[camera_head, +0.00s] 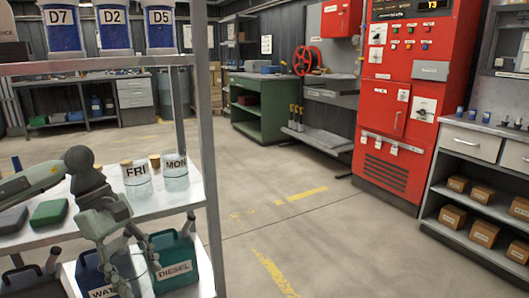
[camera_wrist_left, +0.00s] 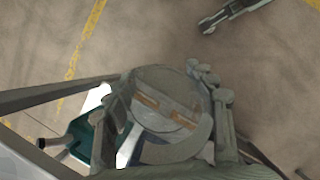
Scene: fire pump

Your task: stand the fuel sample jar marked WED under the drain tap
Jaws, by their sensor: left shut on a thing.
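My left gripper (camera_head: 128,250) hangs in front of the shelf unit, pointing down, with its fingers in front of the jugs on the lower shelf. In the left wrist view it is shut around a round, clear jar-like thing (camera_wrist_left: 166,98) with a pale top. No lettering on the held thing can be read. Jars marked FRI (camera_head: 137,180) and MON (camera_head: 175,172) stand upright on the middle shelf. No jar marked WED can be read, and I cannot make out a drain tap.
The middle shelf (camera_head: 195,190) and its post (camera_head: 207,120) stand close to my left arm. A teal DIESEL jug (camera_head: 173,265) and a blue jug (camera_head: 92,275) sit below. A red cabinet (camera_head: 400,110) stands at the back right. The floor between is open.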

